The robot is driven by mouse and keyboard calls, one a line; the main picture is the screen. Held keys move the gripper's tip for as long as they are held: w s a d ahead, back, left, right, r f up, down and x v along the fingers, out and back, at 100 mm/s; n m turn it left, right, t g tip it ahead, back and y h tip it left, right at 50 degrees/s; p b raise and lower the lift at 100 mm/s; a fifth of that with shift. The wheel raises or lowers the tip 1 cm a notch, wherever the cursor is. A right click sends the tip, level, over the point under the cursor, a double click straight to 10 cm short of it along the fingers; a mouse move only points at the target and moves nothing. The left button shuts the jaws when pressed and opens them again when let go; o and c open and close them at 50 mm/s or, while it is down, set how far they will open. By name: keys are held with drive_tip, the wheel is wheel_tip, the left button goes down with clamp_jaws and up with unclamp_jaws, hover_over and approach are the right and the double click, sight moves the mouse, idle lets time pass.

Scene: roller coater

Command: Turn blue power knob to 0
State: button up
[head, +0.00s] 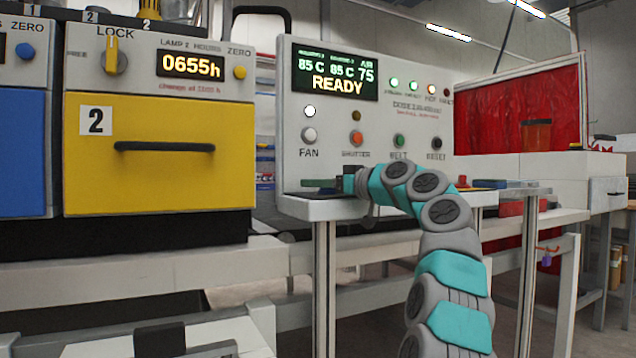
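No knob labelled power is legible in the head view. A small round blue control (25,51) sits under a ZERO label on the blue unit at the far left edge, partly cut off. My gripper (318,186) is low over the small ledge (320,209) of the grey control panel (450,110), below the FAN button. It points left, well to the right of the blue control. Its fingers are small and seen edge-on, so their opening is unclear. No object shows in it.
A yellow drawer (200,185) with a black handle, marked 2, stands left of the panel. Above it are a LOCK knob (115,58) and yellow ZERO button (240,72). The panel display (335,72) reads READY. A red curtain (530,105) hangs at right.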

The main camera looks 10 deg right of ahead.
drive_tip(key=o, duration=0.3)
drive_tip(key=shift+s, duration=0.1)
drive_tip(key=shift+b+v, duration=1.3)
drive_tip(key=shift+v, duration=2.55)
